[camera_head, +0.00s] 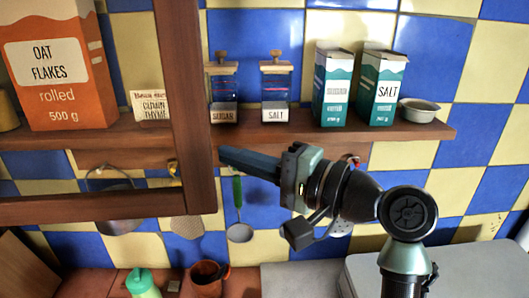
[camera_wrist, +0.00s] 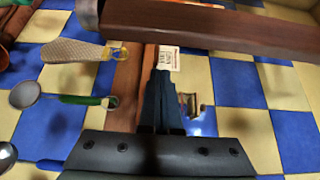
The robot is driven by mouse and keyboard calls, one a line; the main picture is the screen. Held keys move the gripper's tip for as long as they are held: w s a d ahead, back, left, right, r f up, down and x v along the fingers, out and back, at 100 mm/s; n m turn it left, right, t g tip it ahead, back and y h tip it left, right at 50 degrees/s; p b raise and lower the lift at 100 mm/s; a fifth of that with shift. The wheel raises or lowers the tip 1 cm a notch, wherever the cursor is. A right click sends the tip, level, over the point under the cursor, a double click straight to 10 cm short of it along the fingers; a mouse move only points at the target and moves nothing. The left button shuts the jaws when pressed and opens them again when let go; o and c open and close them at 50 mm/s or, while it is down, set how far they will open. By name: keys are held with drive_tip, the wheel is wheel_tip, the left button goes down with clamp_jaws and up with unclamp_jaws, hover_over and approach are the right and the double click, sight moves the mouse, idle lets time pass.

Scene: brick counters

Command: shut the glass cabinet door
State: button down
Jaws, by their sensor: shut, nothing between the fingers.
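The glass cabinet door has a dark brown wooden frame (camera_head: 183,90) that fills the left of the head view. It stands out in front of the wall shelf, and the oat flakes box shows through its pane. Its frame also crosses the top of the wrist view (camera_wrist: 215,30). My gripper (camera_head: 223,155) is shut and empty, with its fingertips just right of the frame's right upright in the head view. In the wrist view the fingertips (camera_wrist: 162,72) point toward the frame with a small gap in the picture. I cannot tell whether they touch it. The hinges are out of view.
A wooden shelf (camera_head: 400,132) holds jars, teal boxes (camera_head: 381,88) and a small bowl (camera_head: 419,110). Utensils hang below it, including a green-handled ladle (camera_head: 239,232). A brown pot (camera_head: 208,277) and a green bottle (camera_head: 142,284) stand on the counter below.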

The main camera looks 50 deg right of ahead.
drive_tip(key=a+p, duration=0.1)
drive_tip(key=s+a+p, duration=0.1)
drive_tip(key=a, duration=0.1)
idle(0.4)
drive_tip(key=shift+s, duration=0.1)
